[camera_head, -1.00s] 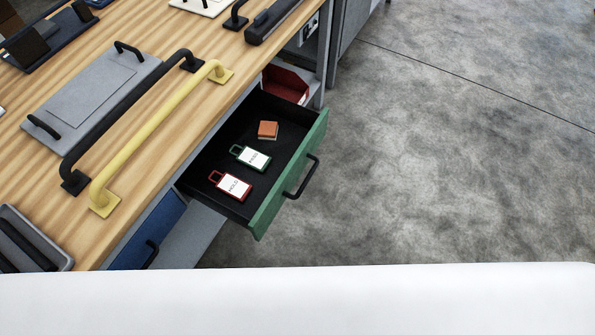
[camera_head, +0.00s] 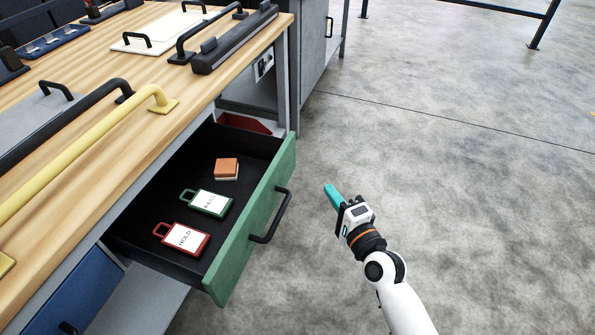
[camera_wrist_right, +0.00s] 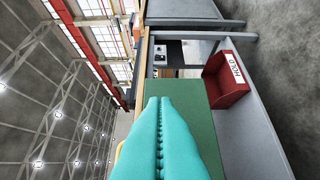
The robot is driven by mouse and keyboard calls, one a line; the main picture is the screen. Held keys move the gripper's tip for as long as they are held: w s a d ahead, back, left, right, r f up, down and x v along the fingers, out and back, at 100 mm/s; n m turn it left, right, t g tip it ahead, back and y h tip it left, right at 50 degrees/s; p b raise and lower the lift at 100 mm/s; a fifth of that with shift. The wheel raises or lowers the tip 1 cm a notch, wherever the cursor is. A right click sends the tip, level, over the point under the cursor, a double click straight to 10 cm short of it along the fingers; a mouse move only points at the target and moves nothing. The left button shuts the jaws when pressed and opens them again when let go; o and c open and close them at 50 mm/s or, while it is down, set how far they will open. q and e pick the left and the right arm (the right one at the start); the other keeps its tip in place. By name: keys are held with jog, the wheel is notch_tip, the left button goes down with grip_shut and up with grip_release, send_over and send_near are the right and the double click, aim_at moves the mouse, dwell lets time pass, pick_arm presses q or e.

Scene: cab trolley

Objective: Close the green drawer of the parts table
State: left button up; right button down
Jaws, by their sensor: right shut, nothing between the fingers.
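The green drawer (camera_head: 256,228) of the parts table stands pulled out, with a black bar handle (camera_head: 271,216) on its front. Inside lie a red HOLD tag (camera_head: 183,238), a green PASS tag (camera_head: 207,202) and a small orange-brown block (camera_head: 227,168). My right gripper (camera_head: 332,193) is shut and empty, out to the right of the drawer front and apart from the handle. In the right wrist view its teal fingers (camera_wrist_right: 160,140) are together in front of the green drawer front (camera_wrist_right: 196,105). My left gripper is not in view.
The wooden tabletop (camera_head: 130,110) carries a yellow bar handle (camera_head: 95,145), black handles and panels. A closed blue drawer (camera_head: 78,290) is at lower left. A red HOLD bin (camera_wrist_right: 226,80) sits beyond the green drawer. The floor (camera_head: 450,150) to the right is clear.

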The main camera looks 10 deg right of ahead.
jog(key=b, duration=0.1)
send_near(290, 151)
jog(key=w+d, duration=0.2)
jog(key=w, duration=0.2)
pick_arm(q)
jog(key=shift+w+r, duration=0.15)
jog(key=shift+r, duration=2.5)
pick_arm(e)
jog(key=shift+w+a+f, duration=0.1)
jog(key=shift+w+a, duration=0.35)
jog(key=shift+a, duration=0.4)
jog(key=shift+w+a+f, duration=0.1)
jog(key=shift+w+a, duration=0.4)
jog(key=shift+a, duration=0.35)
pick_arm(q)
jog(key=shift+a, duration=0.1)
